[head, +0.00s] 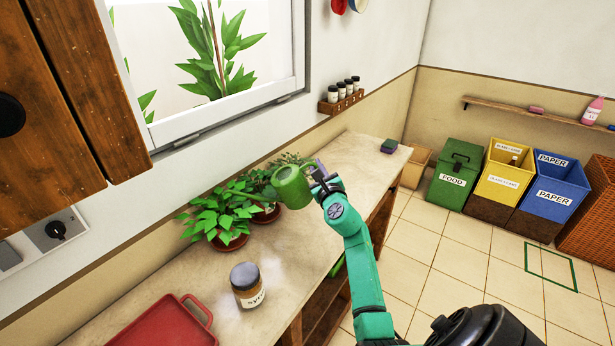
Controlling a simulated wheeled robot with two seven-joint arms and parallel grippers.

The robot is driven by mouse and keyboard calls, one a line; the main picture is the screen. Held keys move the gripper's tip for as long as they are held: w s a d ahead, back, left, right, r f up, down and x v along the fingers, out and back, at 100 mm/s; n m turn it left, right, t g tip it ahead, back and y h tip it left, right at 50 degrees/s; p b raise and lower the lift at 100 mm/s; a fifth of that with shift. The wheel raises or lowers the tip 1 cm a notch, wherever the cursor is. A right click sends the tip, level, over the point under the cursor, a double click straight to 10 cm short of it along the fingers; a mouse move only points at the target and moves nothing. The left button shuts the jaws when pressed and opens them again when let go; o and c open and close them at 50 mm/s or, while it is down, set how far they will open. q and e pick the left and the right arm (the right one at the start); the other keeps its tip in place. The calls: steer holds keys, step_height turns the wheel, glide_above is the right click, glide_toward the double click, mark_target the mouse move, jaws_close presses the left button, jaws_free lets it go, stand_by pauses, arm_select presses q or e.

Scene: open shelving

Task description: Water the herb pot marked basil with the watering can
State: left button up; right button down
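The green watering can (288,188) is held up beside and partly in front of the herb pots, and it appears tilted. My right gripper (320,183) is at the can's right side and appears shut on it; the grip itself is mostly hidden. A leafy herb pot (231,241) stands on the counter to the left of the can. A second herb pot (264,216) is just behind it, close to the can. More foliage (290,160) shows behind the can, its pot hidden. No basil marking is readable on any pot. My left gripper is out of view.
On the counter (310,250) are a syrup jar (246,284) and a red tray (165,325) near the front, and a sponge (389,146) at the far end. A spice rack (342,100) hangs on the wall. Food, glass and paper bins (549,197) stand beyond.

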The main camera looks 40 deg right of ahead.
step_height(320, 180, up, 6)
steer(key=a+n+p, duration=0.1)
steer(key=n+p, duration=0.1)
steer(key=p, duration=0.4)
steer(key=shift+w+a+n+p, duration=0.15)
steer(key=shift+a+n+p, duration=0.15)
steer(key=shift+n+p, duration=0.1)
stand_by(0.4)
stand_by(2.6)
step_height(320, 180, down, 13)
steer(key=m+b, duration=0.7)
steer(key=b, duration=0.6)
steer(key=shift+d+f+m, duration=0.2)
steer(key=shift+d+m, duration=0.1)
